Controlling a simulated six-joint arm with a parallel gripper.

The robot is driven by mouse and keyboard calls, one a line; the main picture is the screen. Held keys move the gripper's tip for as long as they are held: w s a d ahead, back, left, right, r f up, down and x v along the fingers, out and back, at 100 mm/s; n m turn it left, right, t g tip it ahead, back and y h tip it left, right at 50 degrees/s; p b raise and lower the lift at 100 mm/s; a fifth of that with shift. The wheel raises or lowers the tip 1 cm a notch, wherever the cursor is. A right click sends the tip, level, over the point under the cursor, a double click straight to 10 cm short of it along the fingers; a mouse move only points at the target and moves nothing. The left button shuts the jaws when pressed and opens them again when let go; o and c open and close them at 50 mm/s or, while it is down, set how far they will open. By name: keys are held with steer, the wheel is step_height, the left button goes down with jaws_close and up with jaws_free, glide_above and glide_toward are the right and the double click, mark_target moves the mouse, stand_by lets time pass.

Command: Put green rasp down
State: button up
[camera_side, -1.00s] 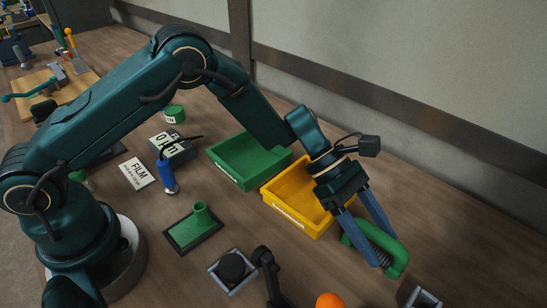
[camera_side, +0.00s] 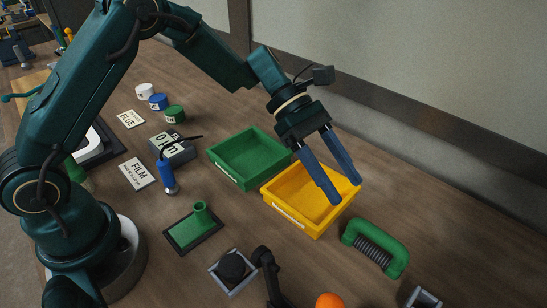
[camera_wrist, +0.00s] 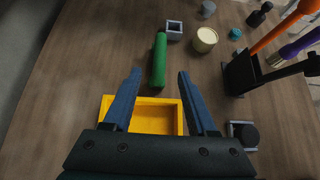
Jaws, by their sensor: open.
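The green rasp (camera_side: 376,246) lies on the wooden bench to the right of the yellow tray, apart from it. Its green handle arches over a dark ribbed part. In the wrist view the rasp (camera_wrist: 159,62) shows as a long green bar beyond my fingertips. My gripper (camera_side: 343,188) is open and empty, above the yellow tray (camera_side: 285,222) and clear of the rasp. In the wrist view my two blue fingers (camera_wrist: 159,74) are spread wide, with nothing between them.
A green tray (camera_side: 232,179) stands left of the yellow one. A tool rack (camera_wrist: 240,75) stands right in the wrist view.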

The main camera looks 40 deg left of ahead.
steer(key=s+a+r+m+t+y, duration=0.3)
steer(key=s+a+m+y, duration=0.2)
steer(key=s+a+m, duration=0.3)
steer(key=s+a+r+m+t+y, duration=0.3)
steer(key=s+a+m+y, duration=0.2)
steer(key=s+a+m, duration=0.3)
steer(key=shift+s+a+r+m+y, duration=0.35)
steer(key=shift+s+m, duration=0.45)
steer(key=shift+m, duration=0.3)
steer(key=shift+o, duration=0.4)
